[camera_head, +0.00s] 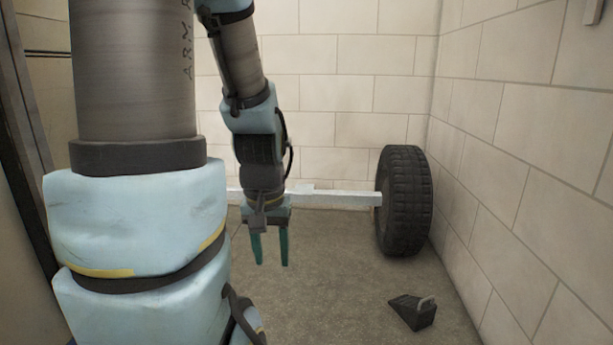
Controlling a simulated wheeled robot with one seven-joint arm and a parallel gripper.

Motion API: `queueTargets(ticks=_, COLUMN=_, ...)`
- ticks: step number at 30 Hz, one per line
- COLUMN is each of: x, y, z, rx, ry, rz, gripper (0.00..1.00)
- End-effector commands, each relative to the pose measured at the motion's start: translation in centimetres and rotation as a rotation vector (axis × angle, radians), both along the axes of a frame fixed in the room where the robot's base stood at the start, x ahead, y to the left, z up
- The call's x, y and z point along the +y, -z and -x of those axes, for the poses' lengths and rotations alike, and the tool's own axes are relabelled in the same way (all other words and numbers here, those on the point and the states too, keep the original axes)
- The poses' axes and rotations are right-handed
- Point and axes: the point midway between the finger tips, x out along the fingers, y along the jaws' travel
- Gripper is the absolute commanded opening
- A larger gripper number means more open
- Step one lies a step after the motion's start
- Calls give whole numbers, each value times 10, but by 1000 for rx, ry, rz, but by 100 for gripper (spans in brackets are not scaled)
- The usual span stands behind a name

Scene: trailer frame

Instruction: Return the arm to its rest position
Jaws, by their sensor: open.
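My gripper (270,262) hangs at the end of my arm near the middle of the head camera view. Its two teal fingers point down and stand apart, with nothing between them. The floor shows behind and below the fingertips. My arm bends down from the top of the picture to the gripper, and its large near links fill the left side. The near links hide part of the floor and wall behind them.
A pale trailer frame beam (330,199) runs behind my gripper to a black wheel (404,200) at the right. A dark wheel chock (412,311) with a grey handle lies on the floor (335,285) at lower right. Block walls (520,150) close the back and right.

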Motion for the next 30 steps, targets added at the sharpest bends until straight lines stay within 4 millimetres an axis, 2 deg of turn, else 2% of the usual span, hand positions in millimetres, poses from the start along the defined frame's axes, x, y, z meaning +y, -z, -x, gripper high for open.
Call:
queueTargets(ticks=1, x=0, y=-21, z=0, rx=-1, ry=1, rz=0, gripper=48)
queueTargets(ticks=5, x=0, y=-53, z=-1, rx=-1, ry=1, rz=0, gripper=48)
queueTargets(ticks=24, x=0, y=-254, z=-1, rx=-3, ry=2, rz=0, gripper=48)
queueTargets(ticks=30, x=0, y=-312, z=-1, rx=-3, ry=2, rz=0, gripper=48)
